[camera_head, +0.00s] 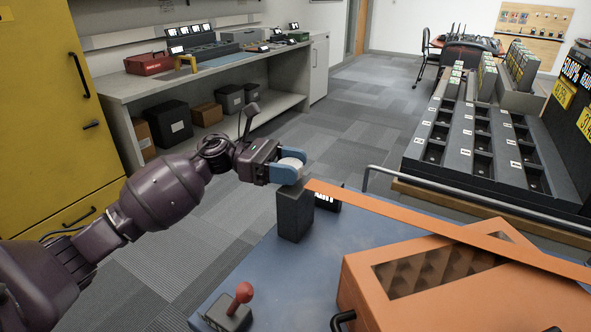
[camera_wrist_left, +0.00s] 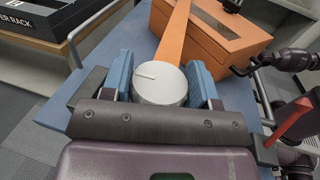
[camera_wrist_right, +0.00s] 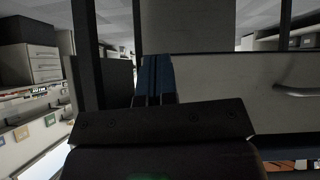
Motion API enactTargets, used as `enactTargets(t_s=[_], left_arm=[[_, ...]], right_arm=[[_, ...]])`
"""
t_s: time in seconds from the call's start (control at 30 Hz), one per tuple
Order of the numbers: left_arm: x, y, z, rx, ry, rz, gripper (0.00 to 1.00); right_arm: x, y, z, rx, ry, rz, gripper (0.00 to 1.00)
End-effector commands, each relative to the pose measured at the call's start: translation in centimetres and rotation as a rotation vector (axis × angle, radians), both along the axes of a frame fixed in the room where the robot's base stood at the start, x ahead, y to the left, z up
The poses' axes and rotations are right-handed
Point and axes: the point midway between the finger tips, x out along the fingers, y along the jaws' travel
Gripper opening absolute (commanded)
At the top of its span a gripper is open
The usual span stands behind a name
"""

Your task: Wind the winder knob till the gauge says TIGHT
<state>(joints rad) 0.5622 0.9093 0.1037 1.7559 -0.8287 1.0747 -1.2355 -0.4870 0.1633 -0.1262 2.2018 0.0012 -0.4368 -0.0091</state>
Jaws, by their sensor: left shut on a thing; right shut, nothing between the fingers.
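The winder knob (camera_head: 291,162) is a round silver disc on top of a dark upright post (camera_head: 294,214). In the left wrist view the knob (camera_wrist_left: 160,84) shows a dark line on its face, pointing left. My left gripper (camera_head: 289,170) is shut on the knob, its blue fingers on either side. A small dark display (camera_head: 328,197), probably the gauge, stands just behind the post; its lettering is too small and partly hidden to read. My right gripper (camera_wrist_right: 154,78) shows only in its wrist view, fingers together, holding nothing.
An orange strap (camera_head: 430,224) runs from the post over an orange box (camera_head: 440,290) on the blue bench top (camera_head: 262,262). A red-knobbed lever (camera_head: 236,306) stands at the front. A metal rail (camera_head: 450,190) edges the far side. Sloped dark racks (camera_head: 470,135) stand beyond.

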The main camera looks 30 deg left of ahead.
Motion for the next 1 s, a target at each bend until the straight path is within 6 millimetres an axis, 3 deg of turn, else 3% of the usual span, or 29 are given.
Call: enactTargets(t_s=[0.53,0.57,0.7,1.0], left_arm=[[0.0,0.02,0.03,0.001,0.0,-0.027,0.31],[0.0,0.02,0.03,0.001,0.0,-0.027,0.56],[0.0,0.02,0.03,0.001,0.0,-0.026,0.77],[-0.01,0.09,0.0,0.001,0.001,-0.026,0.8]], right_arm=[[0.21,0.13,0.34,-0.005,-0.014,0.009,0.0],[0.2,0.14,0.31,-0.005,-0.014,0.009,0.0],[0.07,0.12,0.08,-0.005,-0.008,0.009,0.0],[-0.08,0.1,-0.19,-0.005,-0.001,0.009,0.0]])
